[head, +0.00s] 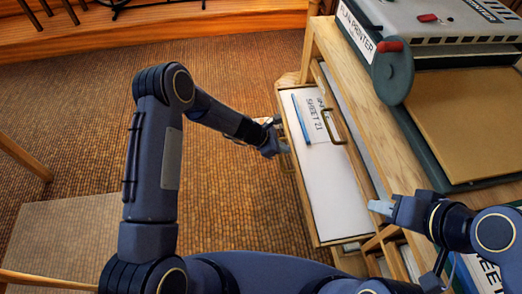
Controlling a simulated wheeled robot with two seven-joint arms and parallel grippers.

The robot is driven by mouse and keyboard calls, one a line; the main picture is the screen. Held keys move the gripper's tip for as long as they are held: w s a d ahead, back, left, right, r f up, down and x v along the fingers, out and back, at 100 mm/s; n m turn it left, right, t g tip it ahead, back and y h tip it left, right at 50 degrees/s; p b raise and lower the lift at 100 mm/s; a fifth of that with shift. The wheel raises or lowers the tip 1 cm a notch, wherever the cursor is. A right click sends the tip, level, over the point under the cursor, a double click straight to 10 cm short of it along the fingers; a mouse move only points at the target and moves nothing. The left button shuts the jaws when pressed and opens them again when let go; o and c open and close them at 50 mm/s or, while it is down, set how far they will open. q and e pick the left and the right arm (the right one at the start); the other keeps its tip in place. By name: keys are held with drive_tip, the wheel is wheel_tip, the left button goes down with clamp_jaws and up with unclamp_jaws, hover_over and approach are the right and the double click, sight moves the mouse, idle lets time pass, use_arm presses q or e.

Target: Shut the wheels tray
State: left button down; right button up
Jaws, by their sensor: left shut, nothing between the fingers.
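A shallow wooden tray (348,218) is pulled out of the plan cabinet on the right in the head view. I cannot read a wheels label on it.
A wooden cabinet (341,57) bears a plan printer (425,22) and a brown board (465,118). A brass handle (333,125) shows above the tray. Open wooden slots (392,252) are at lower right. Carpet (235,200) left of the tray is clear.

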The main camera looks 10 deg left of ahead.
sight(332, 145)
use_arm(q)
drive_tip(key=w+d, duration=0.1)
drive_tip(key=d, duration=0.3)
drive_tip(key=w+d, duration=0.1)
drive_tip(key=d, duration=0.4)
drive_tip(key=w+d, duration=0.2)
drive_tip(key=d, duration=0.3)
drive_tip(key=shift+p, duration=0.3)
drive_tip(key=shift+w+d+r, duration=0.1)
drive_tip(key=shift+d, duration=0.15)
drive_tip(key=shift+r, duration=0.1)
